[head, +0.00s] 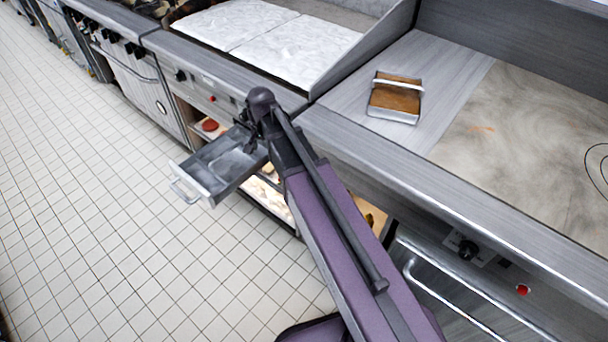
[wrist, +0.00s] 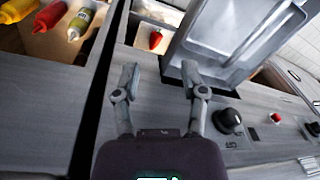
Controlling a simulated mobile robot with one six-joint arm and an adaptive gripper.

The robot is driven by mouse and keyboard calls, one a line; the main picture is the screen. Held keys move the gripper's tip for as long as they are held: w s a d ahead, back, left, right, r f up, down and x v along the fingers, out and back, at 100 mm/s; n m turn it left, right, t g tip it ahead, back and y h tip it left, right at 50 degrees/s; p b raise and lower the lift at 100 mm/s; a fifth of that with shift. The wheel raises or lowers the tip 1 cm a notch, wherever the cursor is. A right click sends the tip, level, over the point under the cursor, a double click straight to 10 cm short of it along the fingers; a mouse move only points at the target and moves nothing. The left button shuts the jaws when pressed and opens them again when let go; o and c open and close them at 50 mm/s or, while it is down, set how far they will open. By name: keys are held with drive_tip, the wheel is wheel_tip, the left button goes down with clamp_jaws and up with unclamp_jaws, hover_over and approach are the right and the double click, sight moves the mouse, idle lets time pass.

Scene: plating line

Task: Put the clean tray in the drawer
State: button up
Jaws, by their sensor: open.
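In the wrist view the grey tray (wrist: 235,45) fills the upper right. My gripper (wrist: 160,82) is open and empty, its right fingertip close to the tray's near edge. I cannot tell whether they touch. In the head view my arm hides most of the gripper.
The counter front has knobs (wrist: 229,121) and a red light (wrist: 275,118). Open shelves below hold food, including a red item (wrist: 155,40). Sauce bottles (wrist: 80,24) lie at the wrist view's upper left. The tiled floor (head: 90,220) at left is clear.

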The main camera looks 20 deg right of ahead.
drive_tip(key=s+d+n+g, duration=0.1)
drive_tip(key=s+d+n, duration=0.5)
drive_tip(key=s, duration=0.8)
drive_tip(key=d, duration=0.3)
drive_tip(key=shift+s+h, duration=0.25)
drive_tip(key=shift+h, duration=0.05)
drive_tip(key=shift+d, duration=0.1)
